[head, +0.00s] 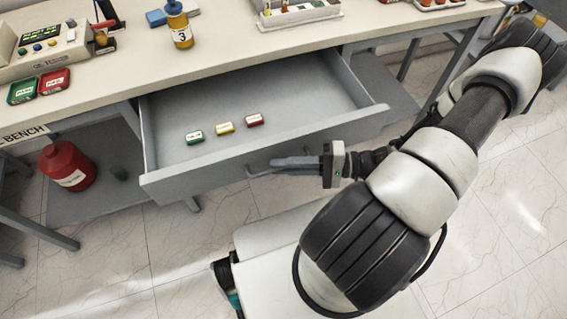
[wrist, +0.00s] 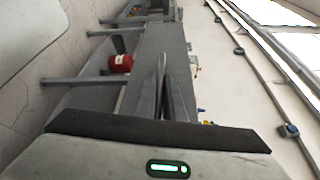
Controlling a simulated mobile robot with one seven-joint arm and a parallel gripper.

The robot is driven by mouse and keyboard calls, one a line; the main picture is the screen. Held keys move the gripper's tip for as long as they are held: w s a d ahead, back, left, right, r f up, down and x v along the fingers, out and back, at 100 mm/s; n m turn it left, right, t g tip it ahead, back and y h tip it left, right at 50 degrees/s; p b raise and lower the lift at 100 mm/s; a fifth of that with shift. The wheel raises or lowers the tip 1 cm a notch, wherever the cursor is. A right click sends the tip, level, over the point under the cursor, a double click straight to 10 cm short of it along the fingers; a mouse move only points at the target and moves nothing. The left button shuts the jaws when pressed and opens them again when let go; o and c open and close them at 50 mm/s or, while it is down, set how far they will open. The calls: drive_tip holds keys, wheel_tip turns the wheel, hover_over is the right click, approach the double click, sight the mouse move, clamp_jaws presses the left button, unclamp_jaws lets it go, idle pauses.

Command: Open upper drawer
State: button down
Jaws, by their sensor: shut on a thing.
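The grey upper drawer (head: 171,178) under the bench top is pulled out, with its inside in view in the head view. Its handle (head: 262,173) is on the drawer's front face. My gripper (head: 283,162) is at that front face, its fingers lying along it at the handle, and is shut on the handle. The fingers (wrist: 165,85) also show in the wrist view, close together and pointing along the drawer front. The exact contact at the fingertips is too small to tell.
A yellow bottle (head: 180,28) stands on the bench top (head: 240,55). A red canister (head: 66,166) is on the lower shelf at the left.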

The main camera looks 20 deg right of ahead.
drive_tip(key=c, duration=1.8)
unclamp_jaws()
drive_tip(key=shift+c, duration=0.2)
drive_tip(key=shift+d, duration=0.1)
drive_tip(key=v, duration=1.7)
drive_tip(key=shift+d, duration=0.2)
drive_tip(key=shift+r, duration=0.1)
